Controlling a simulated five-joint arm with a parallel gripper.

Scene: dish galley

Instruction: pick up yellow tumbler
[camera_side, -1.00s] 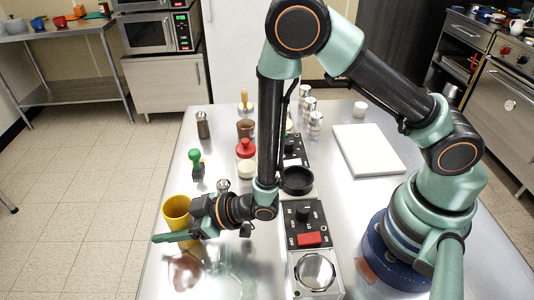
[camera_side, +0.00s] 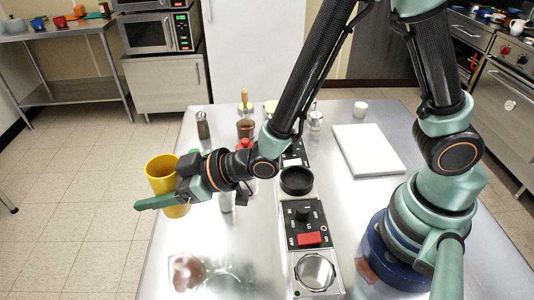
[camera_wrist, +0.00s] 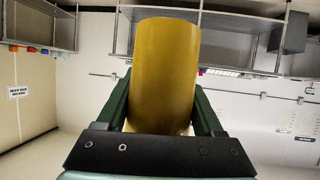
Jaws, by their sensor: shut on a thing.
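The yellow tumbler (camera_side: 161,169) is upright at the left of the side view, held above the table's left edge. My gripper (camera_side: 165,200) is shut on it, with a green finger across its side and the dark gripper body hiding part of it. In the wrist view the tumbler (camera_wrist: 166,75) fills the middle, between the two green fingers of my gripper (camera_wrist: 163,110).
The steel table (camera_side: 205,260) has free room at its front left. A black-and-silver control unit (camera_side: 305,220) with a red switch stands mid-table. A white board (camera_side: 368,150) lies at right. A brown cup (camera_side: 245,128) and shakers (camera_side: 203,125) stand at the back.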

